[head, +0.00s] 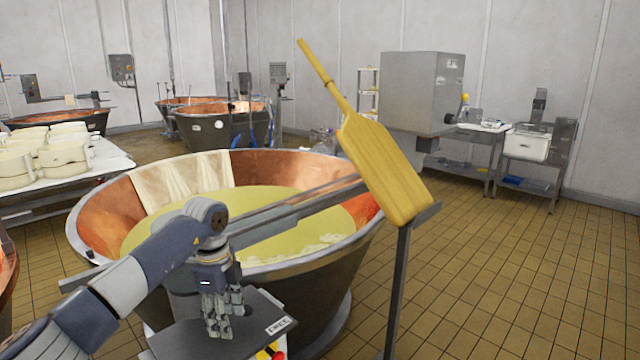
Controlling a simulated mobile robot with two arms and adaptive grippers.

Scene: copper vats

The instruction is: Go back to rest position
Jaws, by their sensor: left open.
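My left arm comes in from the lower left, and its gripper (222,322) points down, open, with nothing seen between its fingers. It is in front of the near rim of the large copper vat (104,222), over a small grey panel (262,312) with a label. The vat holds yellowish liquid (262,203) with pale bits near its near side. A cream cloth (183,180) hangs over the vat's back left rim. A yellow wooden paddle (386,172) leans tilted on a metal stand (401,270) at the right of the vat. My right gripper is not in view.
A table (108,160) with several round cream moulds (62,155) stands at the left. More copper vats (214,122) are at the back. A steel cabinet (420,92) and a side table with a white basin (527,146) stand at the back right. The tiled floor (530,275) at right is clear.

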